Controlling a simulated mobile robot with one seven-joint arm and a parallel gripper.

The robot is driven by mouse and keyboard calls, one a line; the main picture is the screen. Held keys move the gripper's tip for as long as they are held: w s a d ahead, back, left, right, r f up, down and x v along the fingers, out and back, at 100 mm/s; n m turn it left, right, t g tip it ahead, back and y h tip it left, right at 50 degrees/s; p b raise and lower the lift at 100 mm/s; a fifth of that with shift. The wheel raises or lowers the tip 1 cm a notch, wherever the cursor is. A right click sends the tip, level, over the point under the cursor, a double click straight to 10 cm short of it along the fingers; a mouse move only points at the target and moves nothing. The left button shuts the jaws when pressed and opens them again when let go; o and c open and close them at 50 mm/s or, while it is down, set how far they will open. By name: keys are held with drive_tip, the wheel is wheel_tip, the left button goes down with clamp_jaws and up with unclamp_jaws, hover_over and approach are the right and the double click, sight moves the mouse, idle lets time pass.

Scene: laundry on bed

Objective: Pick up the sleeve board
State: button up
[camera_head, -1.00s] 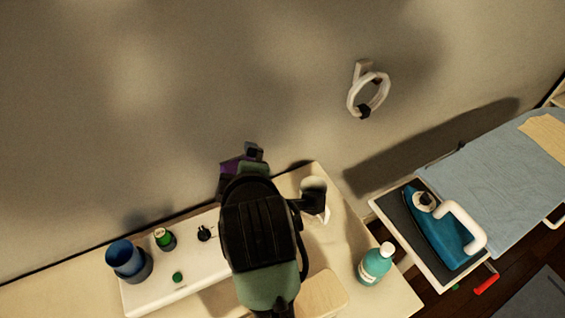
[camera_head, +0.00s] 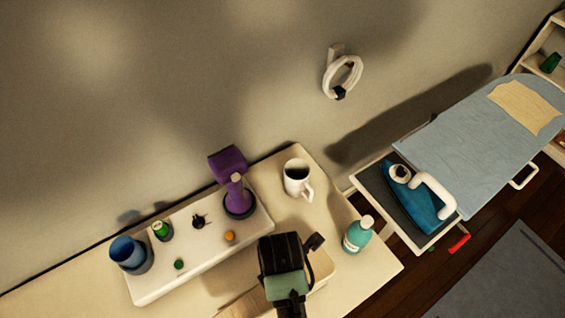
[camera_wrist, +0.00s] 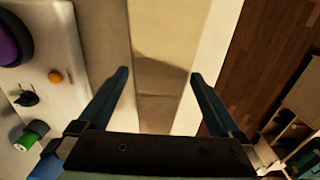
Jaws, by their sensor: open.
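A long, narrow tan board with a pale side, which looks like the sleeve board (camera_head: 322,266), lies on the table beside the white unit. My gripper covers its middle in the head view. In the wrist view the tan surface of the sleeve board (camera_wrist: 158,103) runs between my two fingers, partly in shadow. My gripper (camera_wrist: 159,75) is open and empty, with one finger on each side of the tan strip. Its fingertips are hidden in the head view, and I cannot tell how far they are above the board.
A white unit (camera_head: 190,268) with a purple upright piece (camera_head: 232,172) and small knobs stands left of the board. A white mug (camera_head: 297,178) and teal bottle (camera_head: 357,235) stand nearby. An ironing board (camera_head: 460,135) with a blue iron (camera_head: 410,196) is at right.

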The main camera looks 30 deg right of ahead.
drive_tip(key=shift+s+f+p, duration=0.1)
drive_tip(key=shift+f+p, duration=0.5)
drive_tip(key=shift+f, duration=2.05)
drive_tip(key=c, duration=1.5)
drive_tip(key=shift+d+r, duration=0.1)
